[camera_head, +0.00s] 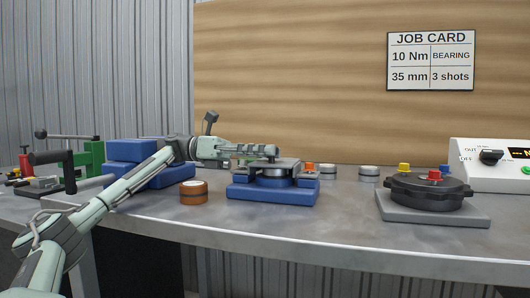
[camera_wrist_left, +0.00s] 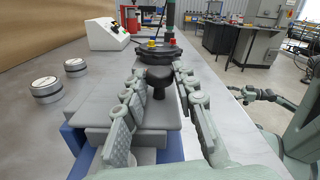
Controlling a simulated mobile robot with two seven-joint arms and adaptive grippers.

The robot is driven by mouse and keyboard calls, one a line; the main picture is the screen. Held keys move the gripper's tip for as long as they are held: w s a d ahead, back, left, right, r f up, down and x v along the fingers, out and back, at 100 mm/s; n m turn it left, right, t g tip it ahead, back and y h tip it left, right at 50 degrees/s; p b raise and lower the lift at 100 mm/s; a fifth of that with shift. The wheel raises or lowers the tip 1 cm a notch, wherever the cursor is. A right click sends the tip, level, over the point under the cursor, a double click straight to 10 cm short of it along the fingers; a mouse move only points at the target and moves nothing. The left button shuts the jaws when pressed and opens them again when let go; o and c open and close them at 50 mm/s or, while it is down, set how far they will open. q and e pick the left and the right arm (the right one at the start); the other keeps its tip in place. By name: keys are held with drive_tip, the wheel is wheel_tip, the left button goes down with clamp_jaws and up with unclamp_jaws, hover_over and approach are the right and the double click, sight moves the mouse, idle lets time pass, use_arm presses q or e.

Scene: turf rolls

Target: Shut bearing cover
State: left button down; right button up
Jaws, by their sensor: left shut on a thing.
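The bearing cover (camera_head: 285,163) is a grey plate lying about level over the blue bearing housing (camera_head: 272,193). In the left wrist view the cover (camera_wrist_left: 150,115) carries a black knob (camera_wrist_left: 158,82). My left gripper (camera_head: 272,151) is at the top of the cover, with its fingers on either side of the knob and shut on it. In the left wrist view this gripper (camera_wrist_left: 160,88) reaches over the plate. Whether the cover is fully seated cannot be told. A gripper of my right arm (camera_wrist_left: 245,93) shows small at the right, away from the housing; its opening is unclear.
An orange-brown ring stack (camera_head: 194,192) stands left of the housing. Blue blocks (camera_head: 128,150) and a green clamp (camera_head: 92,158) are farther left. Silver discs (camera_head: 369,171) stand behind. A black round fixture (camera_head: 428,194) and a control box (camera_head: 500,168) are at the right.

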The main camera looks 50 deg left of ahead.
use_arm(q)
drive_tip(key=c, duration=1.2)
unclamp_jaws()
drive_tip(key=shift+s, duration=0.1)
drive_tip(key=shift+r, duration=0.15)
drive_tip(key=shift+r, duration=0.8)
wheel_tip(320, 180, up, 2)
drive_tip(key=shift+r, duration=3.1)
